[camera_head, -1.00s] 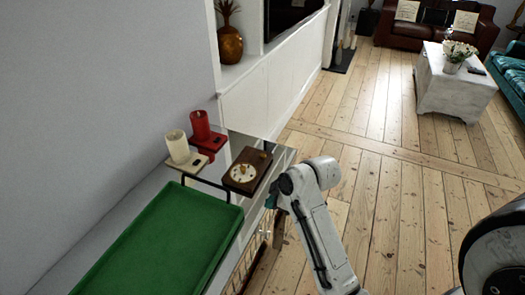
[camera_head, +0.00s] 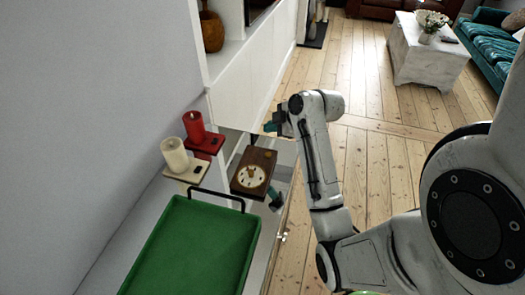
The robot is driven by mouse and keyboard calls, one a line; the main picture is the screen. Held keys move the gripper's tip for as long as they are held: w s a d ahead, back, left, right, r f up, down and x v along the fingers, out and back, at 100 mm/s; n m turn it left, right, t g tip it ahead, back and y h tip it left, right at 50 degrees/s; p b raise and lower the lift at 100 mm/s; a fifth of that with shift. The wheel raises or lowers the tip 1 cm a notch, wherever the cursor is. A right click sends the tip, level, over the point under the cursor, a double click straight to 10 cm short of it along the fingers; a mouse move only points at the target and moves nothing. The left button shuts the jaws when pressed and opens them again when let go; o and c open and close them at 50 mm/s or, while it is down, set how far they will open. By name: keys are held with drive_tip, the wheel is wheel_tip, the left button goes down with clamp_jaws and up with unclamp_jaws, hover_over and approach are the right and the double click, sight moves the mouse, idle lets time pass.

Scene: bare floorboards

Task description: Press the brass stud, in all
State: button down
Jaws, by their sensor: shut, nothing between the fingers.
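A brown wooden box (camera_head: 265,158) with a round cream dial (camera_head: 250,176) sits on the glossy top beside the wall. Small brass-coloured marks show on the dial, and a small dark spot shows above it. Which of these is the brass stud is too small to tell. My gripper (camera_head: 269,127) has teal tips and is shut and empty. It is beyond the box and slightly right of it in the picture, apart from it. A similar teal shape shows lower down, right of the box; it may be a reflection.
A green tray (camera_head: 160,284) with a dark handle lies nearer. White cabinets (camera_head: 243,85) line the wall. Open floorboards (camera_head: 375,180) lie to the right.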

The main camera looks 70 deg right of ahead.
drive_tip(key=shift+w, duration=0.1)
drive_tip(key=b, duration=0.7)
hover_over(270, 156)
wheel_tip(270, 156, down, 8)
drive_tip(key=shift+r, duration=0.1)
drive_tip(key=shift+f, duration=0.5)
drive_tip(key=shift+f, duration=0.1)
idle(1.3)
drive_tip(key=shift+f+b, duration=0.3)
drive_tip(key=shift+b, duration=0.05)
